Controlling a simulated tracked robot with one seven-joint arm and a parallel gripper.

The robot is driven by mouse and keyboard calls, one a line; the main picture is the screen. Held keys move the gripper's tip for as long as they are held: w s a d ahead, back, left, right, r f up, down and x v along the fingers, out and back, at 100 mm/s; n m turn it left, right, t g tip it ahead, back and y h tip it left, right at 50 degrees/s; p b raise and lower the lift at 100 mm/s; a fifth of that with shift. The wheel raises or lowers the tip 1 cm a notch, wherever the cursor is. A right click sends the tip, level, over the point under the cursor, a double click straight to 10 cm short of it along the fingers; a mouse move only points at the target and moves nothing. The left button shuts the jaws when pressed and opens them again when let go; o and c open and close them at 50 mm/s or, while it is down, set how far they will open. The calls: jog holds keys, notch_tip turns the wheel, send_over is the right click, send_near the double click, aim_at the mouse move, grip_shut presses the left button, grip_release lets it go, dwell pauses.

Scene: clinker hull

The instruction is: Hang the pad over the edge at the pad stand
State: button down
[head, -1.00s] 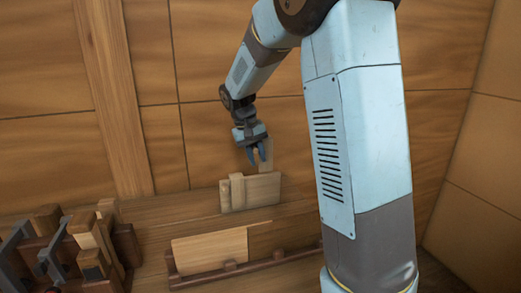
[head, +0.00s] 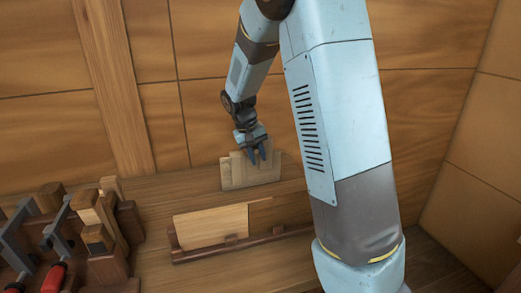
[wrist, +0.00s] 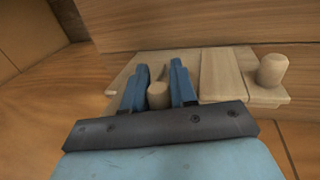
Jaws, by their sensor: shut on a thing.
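The pad stand (head: 263,178) is a low, light wooden block against the back wall in the head view. My gripper (head: 257,153) points down over its right part. In the wrist view my gripper (wrist: 158,82) is shut on the round wooden knob of the pad (wrist: 158,95), one blue finger on each side. The held pad is down at the stand's top edge; its lower part is hidden, so I cannot tell how fully it sits over the edge. Another wooden piece with a knob (wrist: 272,70) is on the stand beside it.
A dark low rack (head: 200,254) holding a light board (head: 212,226) stands in front of the stand. Wooden blocks and grey clamps with red handles (head: 54,276) crowd the left. The planked wall (head: 210,60) rises close behind.

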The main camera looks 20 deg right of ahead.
jog(key=shift+f, duration=2.3)
jog(key=c, duration=0.8)
grip_release()
jog(key=shift+f, duration=0.1)
jog(key=v, duration=1.3)
jog(key=shift+a+r, duration=0.1)
jog(key=shift+r, duration=0.25)
